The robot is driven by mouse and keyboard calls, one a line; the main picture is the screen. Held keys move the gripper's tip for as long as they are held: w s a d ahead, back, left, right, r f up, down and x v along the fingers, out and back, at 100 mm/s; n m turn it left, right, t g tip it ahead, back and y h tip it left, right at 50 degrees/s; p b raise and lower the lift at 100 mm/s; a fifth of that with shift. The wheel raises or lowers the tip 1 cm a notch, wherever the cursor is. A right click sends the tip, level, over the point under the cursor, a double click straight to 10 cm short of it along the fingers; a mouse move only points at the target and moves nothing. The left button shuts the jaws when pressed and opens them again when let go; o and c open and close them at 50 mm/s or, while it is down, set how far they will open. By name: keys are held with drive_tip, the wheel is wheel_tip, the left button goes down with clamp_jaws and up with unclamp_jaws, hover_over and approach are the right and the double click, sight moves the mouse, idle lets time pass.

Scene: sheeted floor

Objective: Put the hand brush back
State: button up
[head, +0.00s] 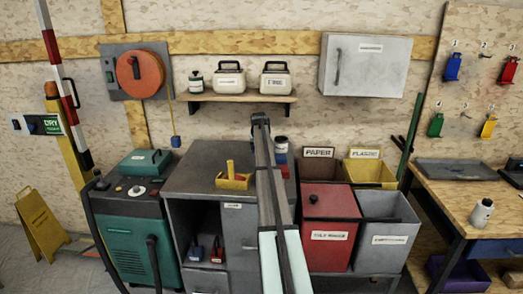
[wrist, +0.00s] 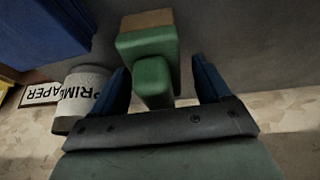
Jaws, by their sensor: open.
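A green block-shaped thing with a tan strip along its far edge (wrist: 148,47), which looks like the hand brush, is in the wrist view. Its narrower green part (wrist: 152,84) lies between my fingers. My gripper (wrist: 160,68) is open, with one blue finger on each side of that part and a gap visible on both sides. In the head view my gripper (head: 261,119) is above the grey cabinet top, seen from behind. The brush does not show there; my arm covers that area. I cannot tell which place belongs to the brush.
A white primer can (wrist: 82,97) stands close beside my left finger in the wrist view, with a blue object (wrist: 40,28) near it. Labelled bins (head: 330,205) stand right.

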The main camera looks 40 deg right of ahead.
drive_tip(key=v, duration=1.2)
